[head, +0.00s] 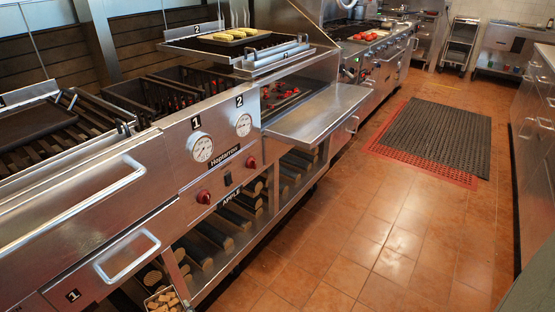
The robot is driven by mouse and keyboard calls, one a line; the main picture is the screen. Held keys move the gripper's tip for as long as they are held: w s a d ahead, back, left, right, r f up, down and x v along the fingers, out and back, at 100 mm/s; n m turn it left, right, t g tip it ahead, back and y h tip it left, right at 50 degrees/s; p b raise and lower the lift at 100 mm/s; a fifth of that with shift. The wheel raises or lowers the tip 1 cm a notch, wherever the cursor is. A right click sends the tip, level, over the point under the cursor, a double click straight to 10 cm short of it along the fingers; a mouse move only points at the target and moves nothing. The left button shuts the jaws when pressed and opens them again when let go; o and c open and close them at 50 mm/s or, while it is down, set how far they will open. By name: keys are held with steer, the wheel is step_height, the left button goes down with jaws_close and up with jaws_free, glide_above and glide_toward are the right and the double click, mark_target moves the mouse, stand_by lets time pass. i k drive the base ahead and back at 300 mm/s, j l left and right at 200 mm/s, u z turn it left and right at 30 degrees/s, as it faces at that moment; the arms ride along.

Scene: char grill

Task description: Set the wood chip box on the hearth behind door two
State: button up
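A small metal box of wood chips (162,299), likely the wood chip box, shows at the bottom edge, on the low shelf beside stacked logs; its lower part is cut off. A steel panel (318,112) lies level in front of a hearth opening with glowing red coals (283,96); it looks like door two folded down, though no number shows on it. The hearth floor is only partly visible. A front marked 1 with a handle (128,256) is closed at the lower left. My gripper is not in view.
Dark logs (212,236) fill the low shelf. A raised grate with corn (236,35) stands above the coals. Gauges and red knobs (204,196) stick out of the grill front. The tiled aisle (345,245) is open, with a black mat (437,135) farther back. Steel counters line the right.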

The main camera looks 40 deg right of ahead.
mark_target(265, 103)
steer(key=i+l+z, duration=0.15)
steer(key=l, duration=0.15)
steer(key=i+l+z, duration=0.15)
steer(key=l, duration=0.2)
steer(key=l+z, duration=0.15)
steer(key=l, duration=0.15)
steer(key=i+l, duration=0.3)
steer(key=l, duration=0.15)
steer(key=i+l+z, duration=0.1)
steer(key=i+l, duration=0.15)
steer(key=l, duration=0.25)
